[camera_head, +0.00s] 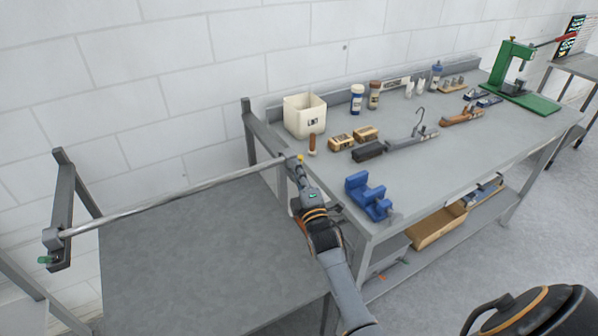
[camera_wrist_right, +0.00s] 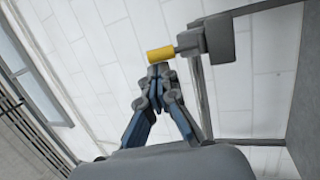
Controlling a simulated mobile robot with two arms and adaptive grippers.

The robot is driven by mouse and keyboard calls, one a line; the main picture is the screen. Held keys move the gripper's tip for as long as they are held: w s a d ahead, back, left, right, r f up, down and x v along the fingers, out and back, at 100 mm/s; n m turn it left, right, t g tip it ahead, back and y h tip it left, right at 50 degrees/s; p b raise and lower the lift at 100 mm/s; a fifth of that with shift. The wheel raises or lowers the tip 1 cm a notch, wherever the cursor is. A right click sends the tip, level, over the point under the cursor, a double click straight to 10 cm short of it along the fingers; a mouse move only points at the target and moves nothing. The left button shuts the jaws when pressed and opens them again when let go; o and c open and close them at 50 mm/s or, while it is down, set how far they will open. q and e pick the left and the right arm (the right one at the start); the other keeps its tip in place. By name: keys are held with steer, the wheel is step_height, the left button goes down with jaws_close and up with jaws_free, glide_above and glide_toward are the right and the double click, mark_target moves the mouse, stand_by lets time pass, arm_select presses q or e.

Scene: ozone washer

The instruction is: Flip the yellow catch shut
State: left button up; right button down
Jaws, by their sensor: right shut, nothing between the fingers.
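The yellow catch (camera_head: 300,157) is a small knob at the right end of a long metal rod (camera_head: 170,203) in the head view. In the right wrist view the yellow catch (camera_wrist_right: 160,53) is a short cylinder on a grey stem beside a grey block (camera_wrist_right: 220,40). My right gripper (camera_head: 294,167) is shut and empty, with its tips close to the catch. In the wrist view the fingertips (camera_wrist_right: 161,70) lie just below the yellow cylinder in the picture; I cannot tell whether they touch it. My left gripper is not in view.
A green catch (camera_head: 46,260) is on the rod's left end post. A workbench to the right holds a white bin (camera_head: 305,115), a blue vise (camera_head: 368,195), planes, bottles and a green press (camera_head: 515,75). The grey table top (camera_head: 200,260) under the rod is clear.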

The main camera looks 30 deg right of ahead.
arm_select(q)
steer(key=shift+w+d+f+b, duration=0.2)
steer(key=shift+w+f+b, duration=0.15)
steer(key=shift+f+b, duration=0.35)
arm_select(e)
steer(key=shift+w+d+r, duration=0.15)
steer(key=shift+w+r, duration=0.35)
steer(key=shift+w, duration=0.3)
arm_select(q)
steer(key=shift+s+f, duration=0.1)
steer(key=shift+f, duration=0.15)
arm_select(e)
steer(key=shift+w+r, duration=0.15)
steer(key=shift+w, duration=0.05)
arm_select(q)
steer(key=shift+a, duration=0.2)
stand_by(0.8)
